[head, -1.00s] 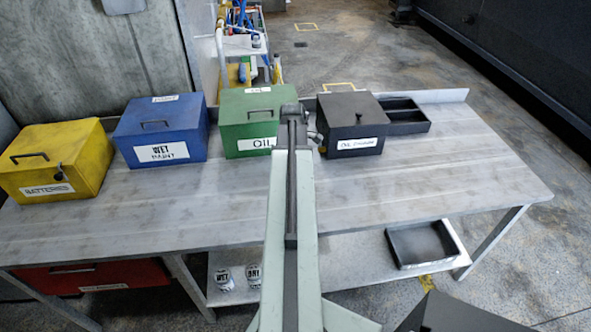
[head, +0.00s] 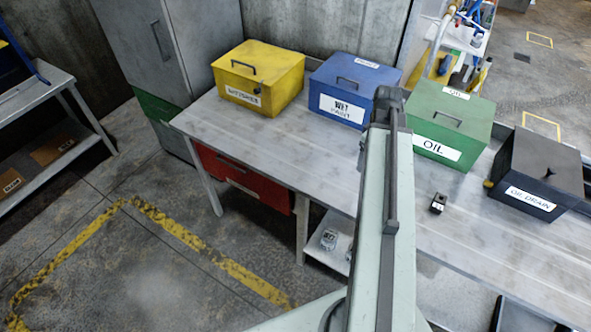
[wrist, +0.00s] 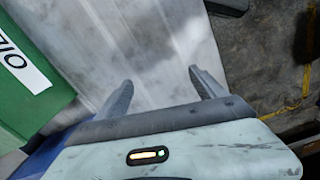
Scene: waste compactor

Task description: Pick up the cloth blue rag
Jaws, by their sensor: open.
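I cannot make out a cloth blue rag for certain in either view. Some small blue things (head: 443,65) show by the white cart behind the table, but they are too small to identify. My gripper shows in the wrist view (wrist: 160,78) with its two grey fingers spread apart and nothing between them. The grey tabletop (wrist: 150,50) lies beyond the fingers.
The grey table (head: 280,150) bears a yellow box (head: 258,80), a blue paint box (head: 345,75), a green oil box (head: 445,125) and a black oil drain box (head: 540,175). Open floor (head: 110,240) is at the left.

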